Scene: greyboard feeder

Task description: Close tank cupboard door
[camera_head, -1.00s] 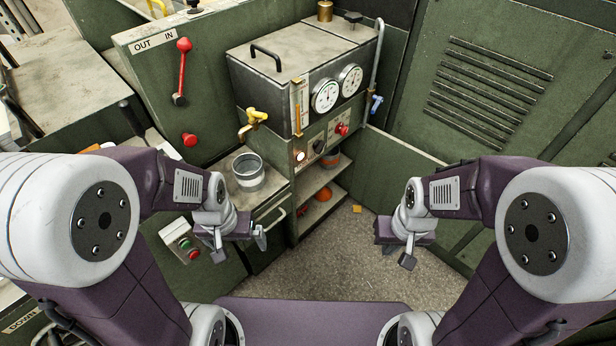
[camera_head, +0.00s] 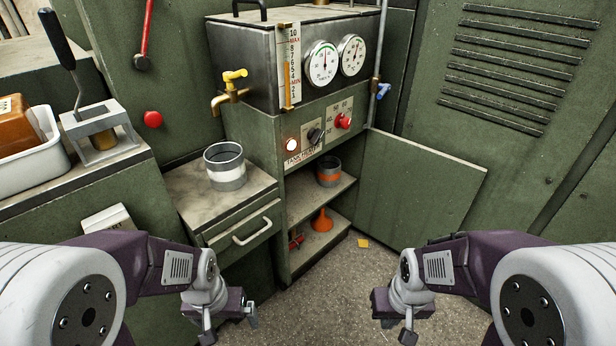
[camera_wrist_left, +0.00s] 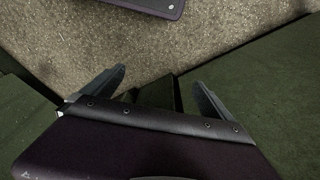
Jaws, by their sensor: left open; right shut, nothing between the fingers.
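The tank cupboard door (camera_head: 424,187) is a green panel standing wide open, hinged at the right side of the cupboard below the tank (camera_head: 262,62). The open cupboard shows a shelf (camera_head: 333,191) with a grey and orange can (camera_head: 328,171), and an orange funnel (camera_head: 321,221) below. My left gripper (camera_head: 229,322) is open and empty, low in front of the drawer unit; its two fingers show apart in the left wrist view (camera_wrist_left: 160,88). My right gripper (camera_head: 389,322) is shut and empty, low in front of the door and apart from it.
A drawer unit (camera_head: 225,202) with a protruding handle (camera_head: 257,231) and a metal can (camera_head: 225,170) on top stands left of the cupboard. A yellow tap (camera_head: 234,80) juts out above. The speckled floor (camera_head: 330,285) between my arms is clear except for a small yellow scrap (camera_head: 363,243).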

